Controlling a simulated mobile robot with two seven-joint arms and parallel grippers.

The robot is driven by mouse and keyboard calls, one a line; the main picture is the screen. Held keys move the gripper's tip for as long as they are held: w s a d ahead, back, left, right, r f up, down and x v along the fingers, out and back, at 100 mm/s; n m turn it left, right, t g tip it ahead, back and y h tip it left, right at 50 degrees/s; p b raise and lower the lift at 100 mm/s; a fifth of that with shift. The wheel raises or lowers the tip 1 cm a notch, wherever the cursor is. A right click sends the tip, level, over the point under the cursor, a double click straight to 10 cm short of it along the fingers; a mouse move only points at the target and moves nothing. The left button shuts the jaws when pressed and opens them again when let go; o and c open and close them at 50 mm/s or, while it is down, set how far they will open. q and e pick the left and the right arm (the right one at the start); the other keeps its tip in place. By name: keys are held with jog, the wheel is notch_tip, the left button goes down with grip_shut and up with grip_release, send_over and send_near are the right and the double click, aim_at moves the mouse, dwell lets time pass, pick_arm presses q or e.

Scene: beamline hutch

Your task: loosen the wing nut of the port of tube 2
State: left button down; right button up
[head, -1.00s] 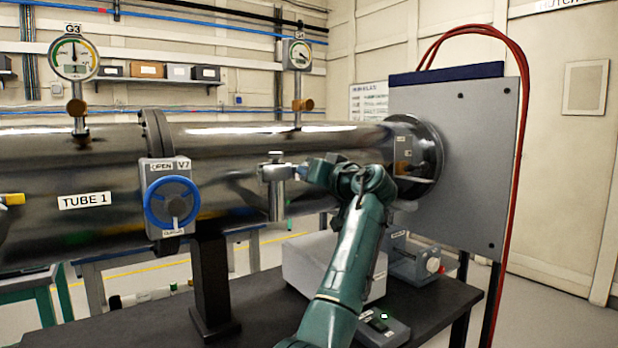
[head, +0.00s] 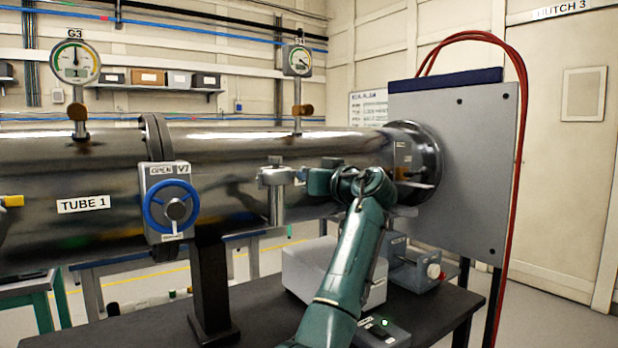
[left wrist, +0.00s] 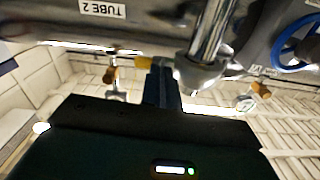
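The port (head: 277,195) of tube 2 is a short metal cylinder hanging beside the tube, right of valve V7. My left gripper (head: 301,178) is at its right side, close to its upper end; the head view does not show whether they touch. In the left wrist view the TUBE 2 label (left wrist: 102,10) is upside down, near the port's metal cylinder (left wrist: 210,28). A yellow bar, apparently the wing nut (left wrist: 146,62), lies at the tips of my dark fingers (left wrist: 160,82). The fingers appear nearly edge-on, so their gap is hidden. My right gripper is out of view.
Valve V7 (head: 171,203) with its blue handwheel is left of the port. Gauges (head: 298,60) stand on the tubes. A grey panel (head: 455,160) with red cables closes the right end. A pale box (head: 305,268) and small devices sit on the dark table below.

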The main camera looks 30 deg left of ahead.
pick_arm(q)
jog(key=c, duration=1.6)
grip_release()
jog(key=shift+a, duration=0.1)
jog(key=shift+c, duration=0.2)
jog(key=shift+m, duration=0.3)
